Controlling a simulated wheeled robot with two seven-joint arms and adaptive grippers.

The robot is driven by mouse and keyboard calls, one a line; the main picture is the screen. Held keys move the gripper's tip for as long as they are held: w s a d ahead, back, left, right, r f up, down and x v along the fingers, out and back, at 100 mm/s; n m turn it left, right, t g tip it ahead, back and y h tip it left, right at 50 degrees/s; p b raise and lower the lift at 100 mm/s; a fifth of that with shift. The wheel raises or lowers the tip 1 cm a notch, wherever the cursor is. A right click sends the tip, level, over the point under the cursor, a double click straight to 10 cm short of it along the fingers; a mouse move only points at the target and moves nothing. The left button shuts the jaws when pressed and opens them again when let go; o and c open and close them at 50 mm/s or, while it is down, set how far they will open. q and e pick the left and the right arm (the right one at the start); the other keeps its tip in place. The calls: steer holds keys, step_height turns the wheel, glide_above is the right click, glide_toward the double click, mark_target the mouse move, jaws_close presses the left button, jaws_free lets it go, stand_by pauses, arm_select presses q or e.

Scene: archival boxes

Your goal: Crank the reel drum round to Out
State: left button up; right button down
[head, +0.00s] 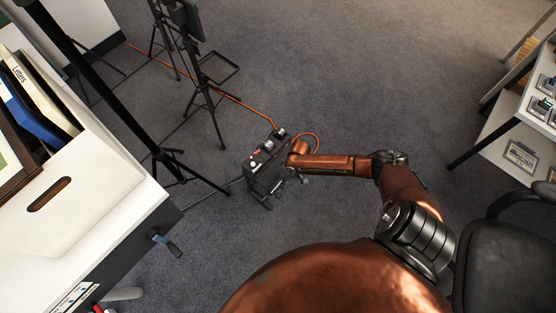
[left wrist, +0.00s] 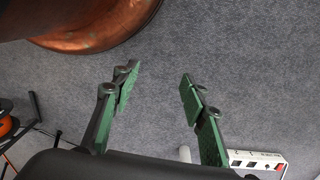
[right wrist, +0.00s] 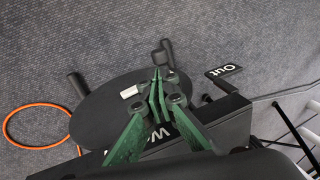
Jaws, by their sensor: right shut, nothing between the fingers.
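In the right wrist view the reel drum is a dark round disc (right wrist: 97,108) with a black knob (right wrist: 76,85) at its left rim. A second dark knob (right wrist: 165,52) stands just beyond my fingertips. A black tag reading "Out" (right wrist: 223,72) sticks out to the right. My right gripper (right wrist: 157,78) is shut and empty over the drum, its fingers partly hiding white lettering; I cannot tell whether it touches a knob. In the head view a dark wheeled unit (head: 265,163) stands at the end of my right arm. My left gripper (left wrist: 157,78) is open and empty above carpet.
An orange cable (head: 247,106) runs over the floor to the unit and loops (right wrist: 10,125) beside the drum. Black stands (head: 205,95) are behind it. A power strip (left wrist: 255,160) lies on the carpet.

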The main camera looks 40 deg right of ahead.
mark_target(279, 194)
steer(key=b+x, duration=0.3)
steer(key=x, duration=0.3)
steer(key=shift+f, duration=0.1)
steer(key=shift+a+f+b, duration=0.15)
steer(key=shift+f+b, duration=0.15)
arm_select(q)
steer(key=w+d+f+t+h, duration=0.1)
steer(key=w+d+f+t, duration=0.2)
steer(key=w+f, duration=0.3)
steer(key=shift+w+d+f, duration=0.15)
steer(key=shift+w+d, duration=0.05)
steer(key=shift+d, duration=0.7)
